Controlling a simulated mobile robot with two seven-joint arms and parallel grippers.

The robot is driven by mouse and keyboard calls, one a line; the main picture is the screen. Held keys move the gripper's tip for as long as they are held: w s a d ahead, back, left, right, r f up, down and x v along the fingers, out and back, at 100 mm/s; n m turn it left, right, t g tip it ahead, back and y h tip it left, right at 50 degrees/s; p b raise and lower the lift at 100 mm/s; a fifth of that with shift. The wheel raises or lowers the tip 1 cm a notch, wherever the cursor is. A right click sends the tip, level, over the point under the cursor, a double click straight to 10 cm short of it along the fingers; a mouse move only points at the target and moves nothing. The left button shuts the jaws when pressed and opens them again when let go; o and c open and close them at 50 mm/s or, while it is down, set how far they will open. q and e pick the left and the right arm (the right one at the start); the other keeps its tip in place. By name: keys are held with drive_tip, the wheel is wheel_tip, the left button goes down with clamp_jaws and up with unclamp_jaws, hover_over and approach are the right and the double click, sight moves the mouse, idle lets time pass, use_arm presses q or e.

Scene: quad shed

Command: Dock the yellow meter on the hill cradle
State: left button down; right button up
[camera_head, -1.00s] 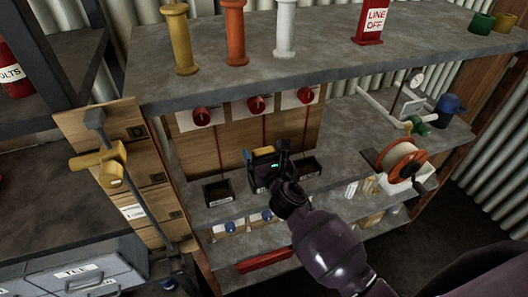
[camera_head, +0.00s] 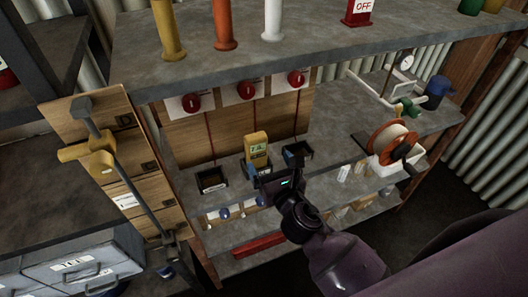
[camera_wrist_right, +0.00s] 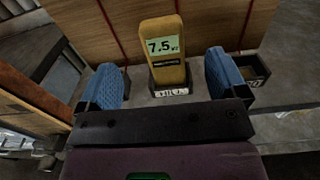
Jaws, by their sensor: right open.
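The yellow meter (camera_head: 256,147) stands upright in the middle cradle of a row on the shelf. In the right wrist view the meter (camera_wrist_right: 163,62) shows a green display reading 7.5. The dark cradle under it (camera_wrist_right: 171,90) has a white label that seems to read HILL. My right gripper (camera_head: 271,164) is open and empty in front of the meter. In the wrist view its blue finger pads stand apart on either side of the meter, touching neither side. My left gripper is not in view.
Empty cradles stand left (camera_head: 211,179) and right (camera_head: 297,151) of the meter. Red knobs (camera_head: 246,90) sit on the wooden board behind. An orange reel (camera_head: 392,140) is to the right. The upper shelf (camera_head: 330,50) overhangs the cradles.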

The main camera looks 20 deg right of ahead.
drive_tip(key=shift+s, duration=0.8)
drive_tip(key=s+d+f+m+g, duration=0.3)
drive_tip(key=s+d+f+m, duration=0.2)
drive_tip(key=m, duration=1.2)
drive_tip(key=s+d+f+m+g, duration=0.3)
drive_tip(key=s+f+m, duration=0.6)
drive_tip(key=m, duration=0.9)
drive_tip(key=shift+s+d+f+m+h, duration=0.35)
drive_tip(key=shift+d+f, duration=0.35)
drive_tip(key=shift+d, duration=0.45)
